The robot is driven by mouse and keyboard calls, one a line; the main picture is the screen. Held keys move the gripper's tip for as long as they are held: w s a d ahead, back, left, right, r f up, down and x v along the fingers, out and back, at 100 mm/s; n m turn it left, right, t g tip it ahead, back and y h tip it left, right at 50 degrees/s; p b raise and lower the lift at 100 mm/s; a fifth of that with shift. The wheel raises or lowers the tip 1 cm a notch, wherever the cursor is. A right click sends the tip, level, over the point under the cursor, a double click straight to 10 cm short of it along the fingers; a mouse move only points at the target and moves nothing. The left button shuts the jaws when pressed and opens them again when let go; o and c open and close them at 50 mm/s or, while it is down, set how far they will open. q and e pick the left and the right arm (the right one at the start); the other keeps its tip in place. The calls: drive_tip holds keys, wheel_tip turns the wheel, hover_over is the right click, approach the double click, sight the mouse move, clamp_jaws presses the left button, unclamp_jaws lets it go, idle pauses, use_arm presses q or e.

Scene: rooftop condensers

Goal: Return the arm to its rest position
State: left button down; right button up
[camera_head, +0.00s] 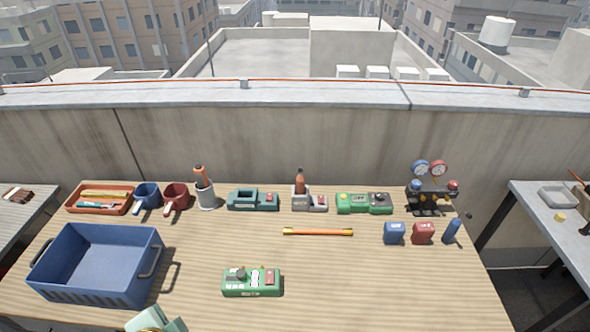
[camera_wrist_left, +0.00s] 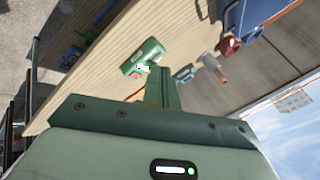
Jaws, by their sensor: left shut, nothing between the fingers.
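My left gripper (camera_wrist_left: 160,76) shows in the wrist view with its fingers together and nothing between them. In the head view only a pale green piece of my left arm shows at the bottom edge, in front of the blue crate; the fingers cannot be made out there. A green device (camera_head: 251,282) with a red button lies on the front middle of the wooden table (camera_head: 380,285). It also shows in the wrist view (camera_wrist_left: 143,56), beyond the fingertips and apparently apart from them. My right gripper is not in view.
The blue crate (camera_head: 75,298) stands at front left. Along the back are an orange tray (camera_head: 72,206), mugs, a cup with a tool, chargers and a gauge set (camera_head: 431,198). An orange rod (camera_head: 318,232) lies mid-table. The front right is clear. A parapet runs behind.

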use_arm(q)
drive_tip(key=s+a+r+n+y, duration=0.3)
drive_tip(key=s+a+y, duration=0.1)
drive_tip(key=a, duration=0.3)
drive_tip(key=s+d+f+g+h, duration=0.2)
drive_tip(key=f, duration=1.2)
drive_tip(key=s+d+f+g+h, duration=0.1)
drive_tip(key=s+d+f, duration=0.15)
drive_tip(key=f, duration=1.05)
drive_tip(key=s+f+n+g+h, duration=0.1)
drive_tip(key=s+f+n+g, duration=0.2)
drive_tip(key=s+f, duration=1.3)
drive_tip(key=shift+s+n+h+b, duration=0.3)
drive_tip(key=shift+s+h+b, duration=0.15)
drive_tip(key=shift+s, duration=0.6)
